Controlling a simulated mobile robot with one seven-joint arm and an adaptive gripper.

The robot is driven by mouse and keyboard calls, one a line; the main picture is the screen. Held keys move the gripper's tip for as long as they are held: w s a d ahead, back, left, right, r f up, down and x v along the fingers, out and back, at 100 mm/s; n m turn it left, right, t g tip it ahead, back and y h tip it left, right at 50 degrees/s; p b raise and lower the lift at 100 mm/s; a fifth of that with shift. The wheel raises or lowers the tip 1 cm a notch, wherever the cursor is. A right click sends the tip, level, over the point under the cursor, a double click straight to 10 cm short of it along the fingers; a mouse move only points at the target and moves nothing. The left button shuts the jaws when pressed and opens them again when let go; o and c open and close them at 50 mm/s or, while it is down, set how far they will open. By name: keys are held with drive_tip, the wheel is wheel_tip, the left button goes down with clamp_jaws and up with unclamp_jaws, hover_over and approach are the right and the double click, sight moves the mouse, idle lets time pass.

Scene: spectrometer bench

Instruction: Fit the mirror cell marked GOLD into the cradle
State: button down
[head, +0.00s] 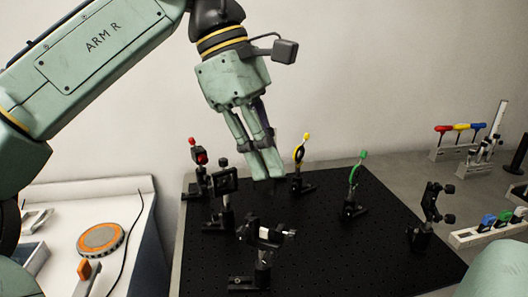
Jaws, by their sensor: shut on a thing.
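My gripper (266,177) points down above the back middle of the black perforated board, with its fingers close together. It is shut on a small dark thing, mostly hidden by the fingers; no GOLD marking is readable. A black post mount with a pale block (264,235) stands at the front of the board, below the gripper. Another black mount with side knobs (430,205) stands at the board's right. I cannot tell which mount is the cradle. A pale rack (463,239) at the right edge holds small parts with blue and green tops; their markings are unreadable.
On the black board (330,255) stand a red-topped post (199,157), a square-framed mount (224,181), a yellow-topped ring (299,152) and a green-topped post (354,172). Screwdrivers (460,127) stand at the back right. A white bench with an orange-rimmed disc (100,240) is left.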

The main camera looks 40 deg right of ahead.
sight(269, 193)
drive_tip(key=shift+s, duration=0.15)
drive_tip(key=shift+d+f+b, duration=0.1)
drive_tip(key=shift+f+b, duration=0.95)
drive_tip(key=shift+f, duration=1.4)
drive_tip(key=shift+p, duration=0.4)
drive_tip(key=shift+f, duration=0.3)
drive_tip(key=shift+f+b, duration=0.3)
drive_tip(key=shift+f, duration=0.8)
drive_tip(key=shift+f, duration=0.25)
drive_tip(key=shift+f, duration=0.25)
